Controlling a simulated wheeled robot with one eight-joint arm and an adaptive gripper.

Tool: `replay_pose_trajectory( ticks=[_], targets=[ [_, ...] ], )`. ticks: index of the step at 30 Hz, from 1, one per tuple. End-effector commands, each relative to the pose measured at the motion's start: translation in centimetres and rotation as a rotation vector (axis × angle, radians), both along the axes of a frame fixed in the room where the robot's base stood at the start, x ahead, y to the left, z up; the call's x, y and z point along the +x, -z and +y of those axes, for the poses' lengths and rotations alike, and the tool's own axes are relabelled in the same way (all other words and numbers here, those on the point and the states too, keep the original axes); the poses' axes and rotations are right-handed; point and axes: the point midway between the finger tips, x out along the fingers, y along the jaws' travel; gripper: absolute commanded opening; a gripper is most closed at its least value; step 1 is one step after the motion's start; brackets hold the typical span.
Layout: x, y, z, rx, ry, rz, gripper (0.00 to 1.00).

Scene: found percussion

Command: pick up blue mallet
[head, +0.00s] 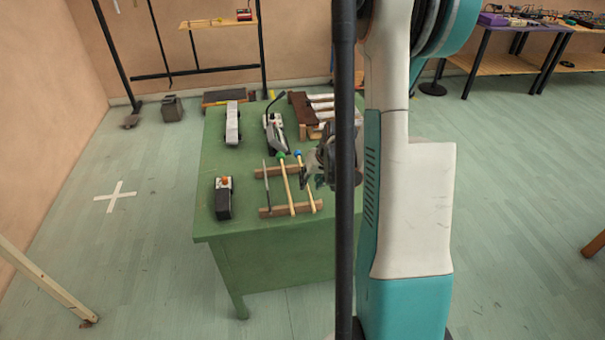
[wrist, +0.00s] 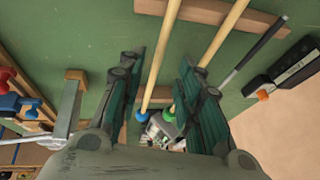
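The blue mallet has a pale wooden shaft and a blue head (head: 298,153). It lies on the green table across two brown wooden rails, to the right of a green-headed mallet (head: 291,190). My gripper (head: 311,172) is just right of the blue mallet in the head view, partly hidden by my arm. In the wrist view, my gripper (wrist: 160,62) is open. The blue mallet's shaft (wrist: 158,62) shows between its fingers, apart from them in the picture; the height gap cannot be told. The green mallet's shaft (wrist: 222,33) passes behind the right finger.
A thin dark rod (head: 266,178) lies left of the mallets on the rails (head: 268,212). The green table (head: 245,217) also holds a black box with an orange top (head: 223,203), a grey block (head: 232,125), a pedal-like metal device (head: 275,133) and several metal bars (head: 323,106).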

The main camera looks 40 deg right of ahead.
Motion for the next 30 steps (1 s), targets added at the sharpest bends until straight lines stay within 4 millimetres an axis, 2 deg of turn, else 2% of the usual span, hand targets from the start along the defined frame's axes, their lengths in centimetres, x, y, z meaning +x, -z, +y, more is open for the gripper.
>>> replay_pose_trajectory(
  ticks=[1, 6, 14, 18, 19, 30],
  targets=[
    [0.2, 1.2, -0.2, 0.000, 0.000, 0.000, 0.32],
    [1.1, 3.3, -0.3, 0.000, -0.001, 0.000, 0.32],
    [1.3, 3.4, -0.4, 0.000, 0.000, 0.000, 0.32],
    [1.3, 3.4, -0.4, 0.000, 0.000, 0.000, 0.03],
    [1.3, 3.4, -0.4, 0.000, 0.000, 0.000, 0.00],
    [1.3, 3.4, -0.4, 0.000, 0.000, 0.000, 0.00]
  ],
)
